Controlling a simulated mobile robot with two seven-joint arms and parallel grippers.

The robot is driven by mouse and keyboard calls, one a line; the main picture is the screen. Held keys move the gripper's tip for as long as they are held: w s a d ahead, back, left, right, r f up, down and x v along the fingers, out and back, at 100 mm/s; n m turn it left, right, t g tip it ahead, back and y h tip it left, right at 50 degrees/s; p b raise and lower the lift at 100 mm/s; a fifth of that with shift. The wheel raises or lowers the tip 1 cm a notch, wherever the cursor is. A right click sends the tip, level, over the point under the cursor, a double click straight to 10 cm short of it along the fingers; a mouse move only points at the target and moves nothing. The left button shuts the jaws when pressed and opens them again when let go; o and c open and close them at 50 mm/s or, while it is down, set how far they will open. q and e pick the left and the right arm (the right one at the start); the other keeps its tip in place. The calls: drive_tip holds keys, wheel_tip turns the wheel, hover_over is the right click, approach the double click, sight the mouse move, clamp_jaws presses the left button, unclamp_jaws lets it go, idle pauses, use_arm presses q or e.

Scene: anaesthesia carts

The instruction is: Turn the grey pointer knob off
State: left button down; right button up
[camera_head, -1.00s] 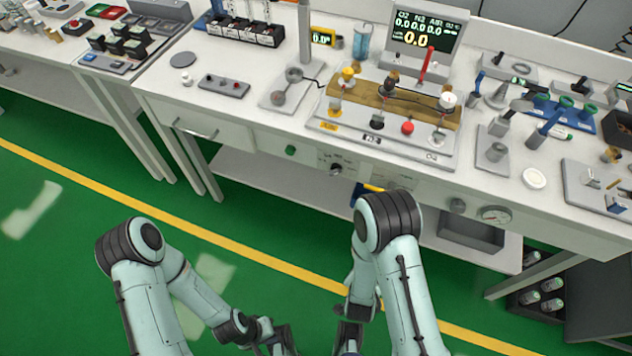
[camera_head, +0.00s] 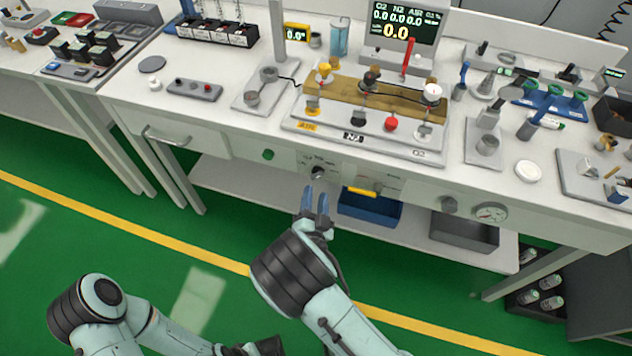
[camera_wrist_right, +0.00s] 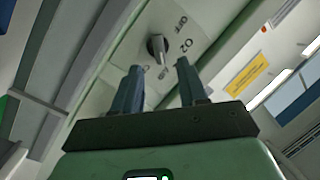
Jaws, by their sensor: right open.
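The grey pointer knob (camera_head: 317,172) is on the front panel below the worktop. In the right wrist view the knob (camera_wrist_right: 157,50) shows between and beyond my fingertips, with printed marks reading OFF and O2 beside it and a partly hidden mark at its lower end. Its bar runs roughly up and down in that picture; which end points I cannot tell. My right gripper (camera_head: 315,194) is open and empty, just below and in front of the knob; its blue-grey fingers (camera_wrist_right: 159,75) are apart and appear clear of it. Only a dark part of my left gripper (camera_head: 262,347) shows at the bottom edge.
A green button (camera_head: 268,155) is left of the knob on the panel. A yellow-edged blue bin (camera_head: 370,208) lies to the right under the worktop. A drawer handle (camera_head: 168,138) is at left.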

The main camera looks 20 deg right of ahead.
sight(317, 177)
drive_tip(key=x, duration=0.5)
drive_tip(key=shift+w, duration=0.15)
clamp_jaws()
